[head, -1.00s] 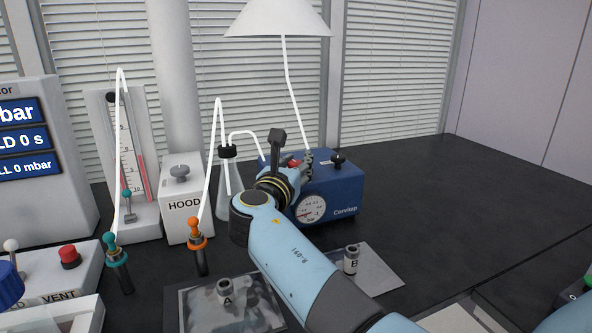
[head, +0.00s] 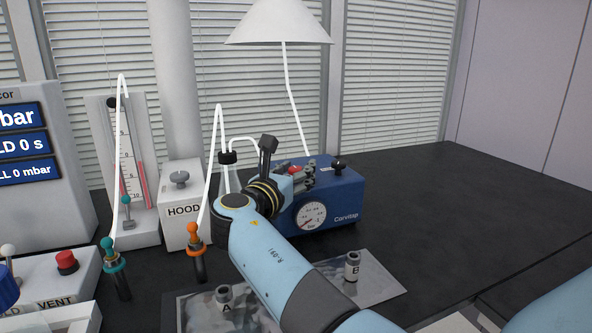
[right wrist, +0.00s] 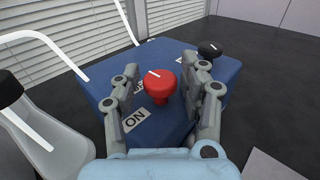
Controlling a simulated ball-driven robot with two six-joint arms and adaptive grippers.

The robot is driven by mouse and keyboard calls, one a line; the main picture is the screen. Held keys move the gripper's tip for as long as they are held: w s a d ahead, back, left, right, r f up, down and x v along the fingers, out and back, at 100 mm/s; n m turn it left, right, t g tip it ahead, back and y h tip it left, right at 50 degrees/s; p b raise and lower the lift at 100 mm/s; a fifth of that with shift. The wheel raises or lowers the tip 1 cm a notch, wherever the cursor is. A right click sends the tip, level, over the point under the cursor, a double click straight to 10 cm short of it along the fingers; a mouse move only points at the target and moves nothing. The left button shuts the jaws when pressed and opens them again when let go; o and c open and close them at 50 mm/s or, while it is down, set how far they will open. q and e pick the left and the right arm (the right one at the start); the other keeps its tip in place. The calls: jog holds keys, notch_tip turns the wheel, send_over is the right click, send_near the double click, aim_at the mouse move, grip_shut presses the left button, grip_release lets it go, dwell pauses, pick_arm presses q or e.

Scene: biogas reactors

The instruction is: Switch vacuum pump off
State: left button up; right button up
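The vacuum pump is a blue box (head: 345,190) marked Corvitap, with a round gauge (head: 311,215) on its front. On its top is a red knob (right wrist: 160,84) with a white line, also partly visible in the head view (head: 294,169). An ON label (right wrist: 135,120) lies on the near side of the knob; another label is partly hidden behind the left finger. My right gripper (right wrist: 165,88) is open, with its fingers on either side of the red knob and a visible gap on each side. My left gripper is not in view.
A black knob (head: 338,166) sits on the pump's right side. A flask (head: 228,182) with white tubing stands to its left, near the HOOD box (head: 183,205). The bench to the right is clear.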

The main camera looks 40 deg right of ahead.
aim_at(296, 168)
jog(key=shift+o, duration=0.5)
jog(key=shift+r, duration=0.15)
jog(key=shift+r, duration=0.1)
notch_tip(296, 168, up, 10)
jog(key=shift+f, duration=0.15)
